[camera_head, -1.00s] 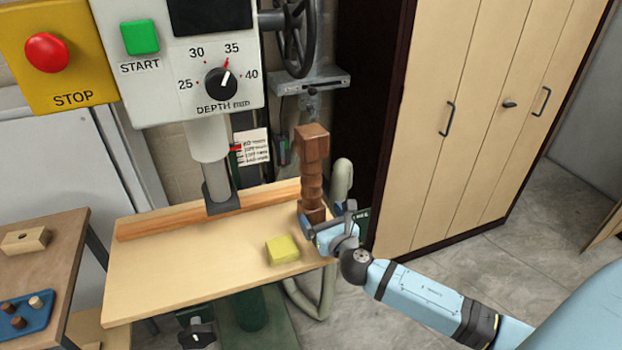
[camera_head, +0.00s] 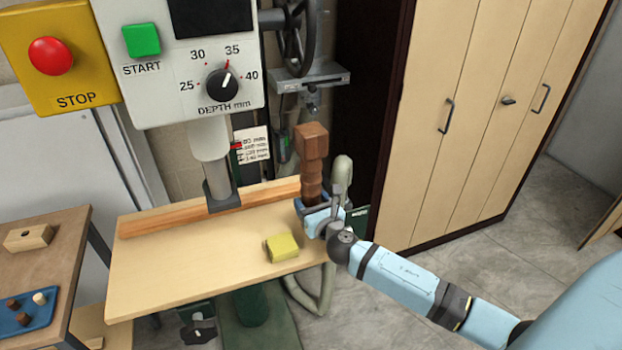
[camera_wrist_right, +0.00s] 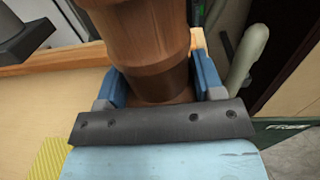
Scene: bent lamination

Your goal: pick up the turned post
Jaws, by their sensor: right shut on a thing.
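The turned post (camera_head: 312,160) is brown wood with a square block at its top and rounded turning below. It stands upright at the right end of the drill press table (camera_head: 200,262), by the wooden fence. My right gripper (camera_head: 316,208) is shut around the lower part of the post. In the right wrist view the post (camera_wrist_right: 150,50) sits between the blue fingers of the gripper (camera_wrist_right: 160,85). The foot of the post is hidden behind the gripper. My left gripper is not in view.
A yellow block (camera_head: 282,247) lies on the table just left of the gripper. The wooden fence (camera_head: 240,203) runs along the back, below the drill column. A tall cabinet (camera_head: 470,110) stands to the right. A side bench (camera_head: 50,250) is at far left.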

